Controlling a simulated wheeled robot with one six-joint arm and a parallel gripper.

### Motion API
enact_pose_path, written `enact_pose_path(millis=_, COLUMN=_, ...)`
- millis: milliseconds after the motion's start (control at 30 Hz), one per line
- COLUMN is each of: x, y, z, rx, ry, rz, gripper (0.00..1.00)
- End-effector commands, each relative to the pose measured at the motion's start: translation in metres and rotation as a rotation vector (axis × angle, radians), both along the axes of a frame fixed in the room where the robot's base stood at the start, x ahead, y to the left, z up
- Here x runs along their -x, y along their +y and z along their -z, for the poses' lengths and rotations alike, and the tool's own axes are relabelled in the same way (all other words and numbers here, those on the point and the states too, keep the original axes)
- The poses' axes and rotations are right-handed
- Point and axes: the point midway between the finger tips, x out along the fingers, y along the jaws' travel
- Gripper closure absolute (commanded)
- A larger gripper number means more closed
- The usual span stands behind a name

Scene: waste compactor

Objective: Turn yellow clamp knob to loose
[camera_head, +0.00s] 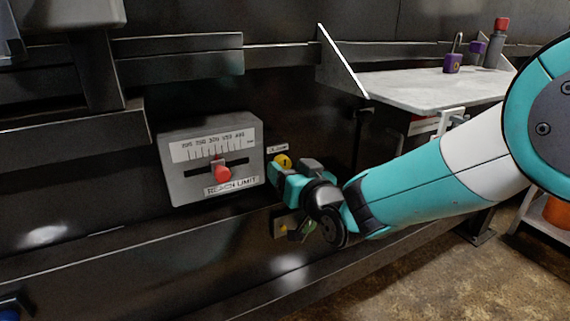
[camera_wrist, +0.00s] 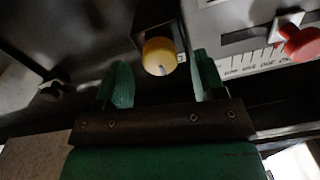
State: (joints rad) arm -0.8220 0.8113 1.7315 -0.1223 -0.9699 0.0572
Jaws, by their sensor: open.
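The yellow clamp knob (camera_head: 283,161) sits on the dark machine front, just right of the grey gauge box, under a small white label. In the wrist view the yellow knob (camera_wrist: 160,56) is round with a small dark mark on its face, on a dark plate. My gripper (camera_head: 280,178) is at the knob in the head view and partly covers it. In the wrist view my gripper (camera_wrist: 160,84) is open, its two green fingers apart, with the knob between and slightly beyond their tips. I cannot tell whether a finger touches it.
The grey gauge box (camera_head: 185,182) has a red slider knob (camera_head: 222,172), near my gripper. A white shelf (camera_head: 420,88) at right holds a purple padlock (camera_head: 453,63). Below my gripper is a small plate with a yellow part (camera_head: 283,228). A dark ledge runs below.

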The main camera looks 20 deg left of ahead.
Motion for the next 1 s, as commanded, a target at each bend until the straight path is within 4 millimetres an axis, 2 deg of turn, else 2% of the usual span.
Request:
enact_pose_path(millis=200, x=-0.012, y=0.014, z=0.001, rx=0.001, ry=0.001, rz=0.0, gripper=0.37)
enact_pose_path(millis=500, x=-0.013, y=0.016, z=0.0, rx=0.001, ry=0.001, rz=0.001, gripper=0.37)
enact_pose_path(millis=533, x=-0.013, y=0.016, z=0.0, rx=0.001, ry=0.001, rz=0.0, gripper=0.39)
enact_pose_path(millis=733, x=-0.013, y=0.016, z=0.0, rx=0.001, ry=0.001, rz=0.0, gripper=0.85)
enact_pose_path(millis=1000, x=-0.013, y=0.016, z=0.0, rx=-0.011, ry=0.013, rz=0.0, gripper=0.86)
